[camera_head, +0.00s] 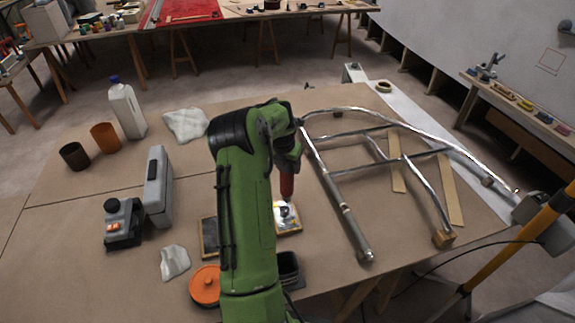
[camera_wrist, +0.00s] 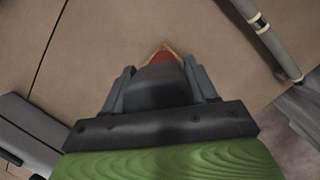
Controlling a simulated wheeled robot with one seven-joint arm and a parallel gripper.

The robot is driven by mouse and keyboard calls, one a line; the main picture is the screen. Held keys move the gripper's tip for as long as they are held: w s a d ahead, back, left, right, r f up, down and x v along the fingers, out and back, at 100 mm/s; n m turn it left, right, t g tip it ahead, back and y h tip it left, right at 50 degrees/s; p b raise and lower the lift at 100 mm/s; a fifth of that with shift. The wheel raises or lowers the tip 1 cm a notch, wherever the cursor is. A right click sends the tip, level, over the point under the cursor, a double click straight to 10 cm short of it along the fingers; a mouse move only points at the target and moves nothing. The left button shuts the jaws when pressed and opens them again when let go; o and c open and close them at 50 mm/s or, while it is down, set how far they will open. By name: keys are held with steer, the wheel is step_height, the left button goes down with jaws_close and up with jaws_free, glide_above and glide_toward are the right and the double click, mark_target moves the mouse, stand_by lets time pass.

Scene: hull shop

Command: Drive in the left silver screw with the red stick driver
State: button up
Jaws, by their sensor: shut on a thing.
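The red stick driver (camera_head: 286,186) points down from my gripper (camera_head: 287,168), which is shut on it. Its lower end is over a small wood-edged block (camera_head: 291,231) with a bright top, just right of my green arm. I cannot tell whether the tip touches anything. No silver screw can be made out; the arm and driver cover part of that spot. In the wrist view, the dark jaws of my gripper (camera_wrist: 162,85) stand around the driver, and only a bit of its red (camera_wrist: 162,58) shows.
A metal tube frame (camera_head: 345,210) lies close on the right. A dark flat panel (camera_head: 209,238), an orange-lidded tin (camera_head: 205,286) and a dark open box (camera_head: 289,271) are near the arm. A grey case (camera_head: 158,186) stands left. The table's front left is clear.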

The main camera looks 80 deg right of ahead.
step_height(320, 180, up, 6)
steer(key=p, duration=0.3)
steer(key=shift+f, duration=0.2)
